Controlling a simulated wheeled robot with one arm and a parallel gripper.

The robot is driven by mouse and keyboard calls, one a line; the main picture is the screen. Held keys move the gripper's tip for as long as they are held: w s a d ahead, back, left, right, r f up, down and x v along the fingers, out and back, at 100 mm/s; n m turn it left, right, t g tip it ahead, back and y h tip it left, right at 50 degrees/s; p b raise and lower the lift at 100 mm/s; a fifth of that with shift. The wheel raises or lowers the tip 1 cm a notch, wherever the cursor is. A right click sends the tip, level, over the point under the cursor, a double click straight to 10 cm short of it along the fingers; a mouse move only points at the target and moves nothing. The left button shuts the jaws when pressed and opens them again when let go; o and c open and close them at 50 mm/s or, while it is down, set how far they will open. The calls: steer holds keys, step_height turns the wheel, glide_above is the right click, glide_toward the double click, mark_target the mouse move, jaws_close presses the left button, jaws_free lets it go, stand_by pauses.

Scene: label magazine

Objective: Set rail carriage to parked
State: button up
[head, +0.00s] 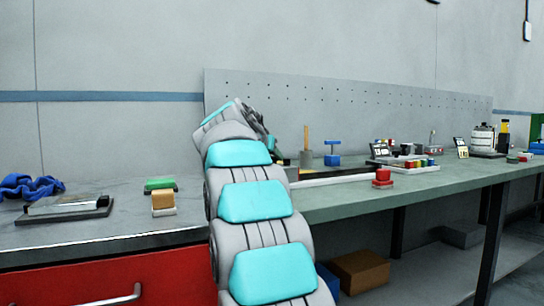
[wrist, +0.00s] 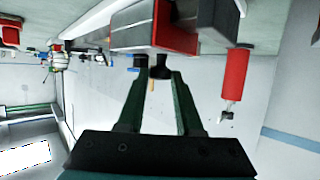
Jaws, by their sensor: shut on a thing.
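In the wrist view, which looks upside down, my gripper (wrist: 158,76) has its two dark green fingers on either side of a small black knob (wrist: 158,66). The fingers are shut on this knob. The knob joins a grey block with a red face (wrist: 176,38), which appears to be the rail carriage. A pale bar (wrist: 100,22), likely the rail, runs beside the block. In the head view my arm hides the gripper and the carriage; a long pale bar (head: 340,178) shows on the green bench to its right. No parked mark is readable.
A red cylinder (wrist: 236,75) stands close to the carriage in the wrist view. In the head view, a red-topped block (head: 382,178) sits near the bench's front edge. A blue T-shaped piece (head: 332,158) stands behind the pale bar. A brown block (head: 163,199) is left of my arm.

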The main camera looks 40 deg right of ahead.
jaws_close()
stand_by(0.8)
